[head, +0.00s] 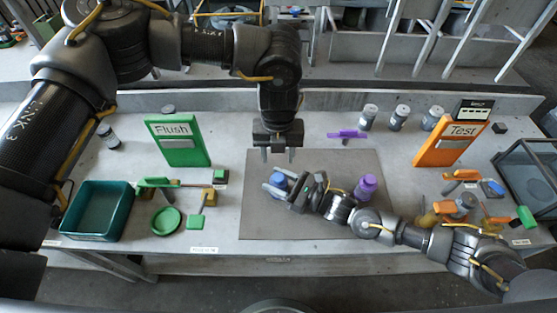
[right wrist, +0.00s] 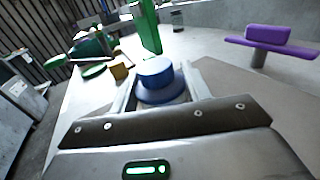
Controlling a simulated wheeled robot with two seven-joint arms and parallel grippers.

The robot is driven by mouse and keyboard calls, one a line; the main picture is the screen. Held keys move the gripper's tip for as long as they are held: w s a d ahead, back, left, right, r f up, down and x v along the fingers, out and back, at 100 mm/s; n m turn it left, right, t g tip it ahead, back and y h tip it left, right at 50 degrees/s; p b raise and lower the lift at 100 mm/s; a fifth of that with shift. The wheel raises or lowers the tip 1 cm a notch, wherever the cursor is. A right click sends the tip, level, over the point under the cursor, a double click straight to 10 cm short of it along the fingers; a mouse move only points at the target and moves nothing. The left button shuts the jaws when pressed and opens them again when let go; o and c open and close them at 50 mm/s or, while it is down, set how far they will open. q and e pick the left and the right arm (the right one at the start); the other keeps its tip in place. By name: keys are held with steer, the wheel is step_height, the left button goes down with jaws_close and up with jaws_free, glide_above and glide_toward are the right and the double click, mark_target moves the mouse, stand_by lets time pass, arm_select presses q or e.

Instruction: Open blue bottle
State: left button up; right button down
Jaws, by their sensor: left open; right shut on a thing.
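The blue bottle (head: 280,179) stands on the grey mat (head: 320,220) near the middle of the table. My right gripper (head: 273,182) is shut on its body, with one finger on each side.
A purple bottle (head: 366,187) stands right of the blue one, beside my right wrist. A purple handle (head: 346,134) is behind the mat. A green Flush panel (head: 180,142) and green tray (head: 98,209) are left. An orange Test panel (head: 449,143) is right.

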mark_target(279, 177)
arm_select(q)
steer(key=m, duration=0.7)
steer(key=shift+m, duration=0.3)
steer(key=m, duration=1.4)
steer(key=shift+s, duration=0.1)
steer(key=m, duration=0.5)
steer(key=shift+f, duration=0.15)
steer(key=shift+f, duration=3.9)
steer(key=shift+c, duration=0.5)
